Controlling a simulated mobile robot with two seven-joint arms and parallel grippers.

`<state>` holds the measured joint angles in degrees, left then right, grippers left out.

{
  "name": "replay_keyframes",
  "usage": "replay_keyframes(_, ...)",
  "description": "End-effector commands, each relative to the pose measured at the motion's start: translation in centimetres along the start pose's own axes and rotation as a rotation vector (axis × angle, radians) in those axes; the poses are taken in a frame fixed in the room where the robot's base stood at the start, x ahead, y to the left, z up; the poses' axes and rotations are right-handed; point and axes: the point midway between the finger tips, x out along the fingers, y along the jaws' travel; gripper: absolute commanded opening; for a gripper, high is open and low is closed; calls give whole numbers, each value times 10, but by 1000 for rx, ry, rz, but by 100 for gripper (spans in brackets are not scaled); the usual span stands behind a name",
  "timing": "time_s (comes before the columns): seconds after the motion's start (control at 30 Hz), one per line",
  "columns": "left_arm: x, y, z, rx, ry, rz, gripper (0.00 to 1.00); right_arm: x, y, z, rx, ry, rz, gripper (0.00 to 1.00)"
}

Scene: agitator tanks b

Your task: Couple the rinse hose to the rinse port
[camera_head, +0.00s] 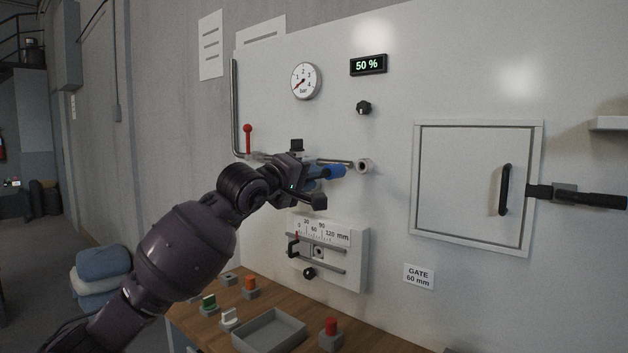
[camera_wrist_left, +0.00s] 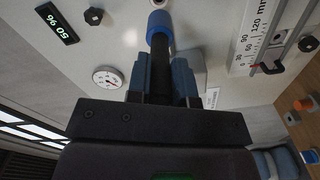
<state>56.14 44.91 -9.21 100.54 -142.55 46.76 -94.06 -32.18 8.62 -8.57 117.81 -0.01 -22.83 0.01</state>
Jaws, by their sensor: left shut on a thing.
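My left gripper (camera_head: 314,178) is shut on the rinse hose, whose blue coupling end (camera_head: 333,171) sticks out to the right, towards the panel. In the left wrist view the dark hose (camera_wrist_left: 161,70) lies between the fingers (camera_wrist_left: 162,85), with the blue collar (camera_wrist_left: 160,28) at its front. The rinse port (camera_head: 364,166) is a round metal fitting with a dark bore on the white panel. It shows at the top edge of the left wrist view (camera_wrist_left: 158,3). The blue end appears in front of the port with a small gap. My right gripper is not in view.
A thin pipe (camera_head: 235,110) with a red-handled valve (camera_head: 248,139) runs behind my left gripper. Below is a gate scale (camera_head: 322,236). A closed hatch (camera_head: 470,185) is at right. The wooden bench (camera_head: 375,334) holds a grey tray (camera_head: 270,334) and several coloured knobs.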

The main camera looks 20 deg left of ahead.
Motion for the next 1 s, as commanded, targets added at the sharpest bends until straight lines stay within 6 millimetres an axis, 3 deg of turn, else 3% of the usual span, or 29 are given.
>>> replay_keyframes(0.23,0,2,-2,1,3,4,0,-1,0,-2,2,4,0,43)
replay_keyframes(0.47,-1,1,1,1,1,2,0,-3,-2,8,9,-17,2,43)
replay_keyframes(0.73,19,-1,2,-1,0,1,0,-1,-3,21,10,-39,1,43)
replay_keyframes(1.0,40,-1,1,0,1,1,0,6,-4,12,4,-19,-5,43)
